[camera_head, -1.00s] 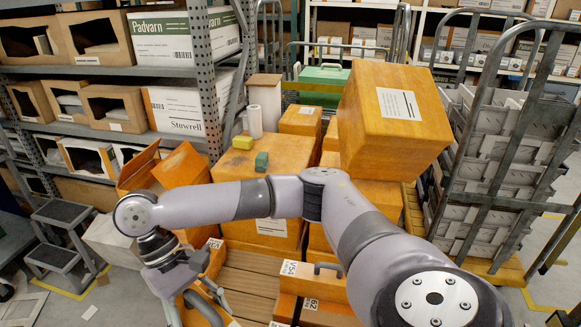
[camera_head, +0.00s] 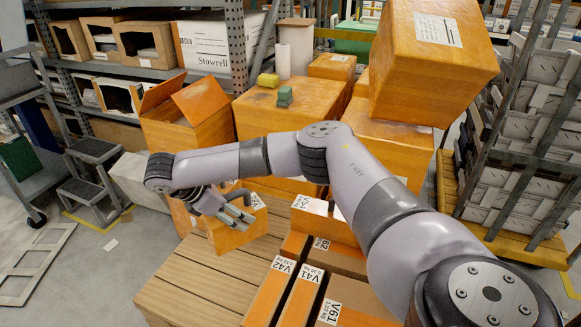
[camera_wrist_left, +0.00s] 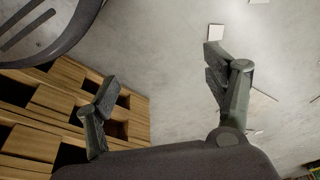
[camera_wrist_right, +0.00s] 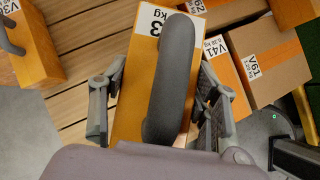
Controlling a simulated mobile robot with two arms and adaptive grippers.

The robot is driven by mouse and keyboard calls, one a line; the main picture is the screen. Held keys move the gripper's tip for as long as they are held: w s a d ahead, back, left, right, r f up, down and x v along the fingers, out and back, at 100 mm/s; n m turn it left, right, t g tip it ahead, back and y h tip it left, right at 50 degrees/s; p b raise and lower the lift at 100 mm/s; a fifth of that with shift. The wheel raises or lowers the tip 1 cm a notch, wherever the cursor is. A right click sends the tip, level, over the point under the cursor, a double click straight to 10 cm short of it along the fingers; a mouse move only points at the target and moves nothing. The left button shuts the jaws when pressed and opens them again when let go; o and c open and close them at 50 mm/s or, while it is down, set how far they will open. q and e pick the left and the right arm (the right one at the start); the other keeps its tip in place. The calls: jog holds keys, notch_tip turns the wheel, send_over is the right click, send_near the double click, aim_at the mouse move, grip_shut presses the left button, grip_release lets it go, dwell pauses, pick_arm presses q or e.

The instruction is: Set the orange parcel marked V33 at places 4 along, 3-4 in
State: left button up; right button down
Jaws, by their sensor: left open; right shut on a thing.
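My right gripper (camera_head: 236,214) is shut on an orange parcel (camera_head: 240,236) with a dark handle, over the slatted deck (camera_head: 185,292). In the right wrist view the fingers sit on both sides of this held parcel (camera_wrist_right: 130,112). Its label is partly hidden by the handle; a "3" and "kg" show, so the full mark cannot be read. Another orange parcel (camera_wrist_right: 32,45) with a handle, its label starting "V3", stands at upper left there. My left gripper (camera_wrist_left: 160,85) is open and empty in the left wrist view, over grey floor and a wooden pallet (camera_wrist_left: 45,105).
Parcels marked V42 (camera_head: 270,294), V41 (camera_head: 301,296) and V61 (camera_head: 350,306) stand right of the bare slats. Large orange boxes (camera_head: 430,62) are stacked behind. A cage trolley (camera_head: 530,140) is at right, a step stool (camera_head: 95,175) at left. The deck's front left is bare.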

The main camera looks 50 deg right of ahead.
aim_at(240, 207)
jog(key=w+d+f+n+b, duration=0.1)
jog(key=w+d+f+n+t, duration=0.1)
jog(key=shift+w+d+f+t+b, duration=0.2)
jog(key=shift+d+t+b, duration=0.1)
jog(key=shift+d+b, duration=0.1)
notch_tip(240, 207, down, 18)
jog(key=b, duration=0.5)
jog(key=shift+f, duration=0.35)
pick_arm(q)
notch_tip(240, 207, up, 12)
jog(key=w+t, duration=0.2)
jog(key=shift+d+r, duration=0.2)
pick_arm(e)
jog(key=c, duration=1)
grip_release()
jog(key=shift+f, duration=0.1)
jog(key=shift+c, duration=0.2)
jog(key=o, duration=0.5)
jog(key=shift+c, duration=0.2)
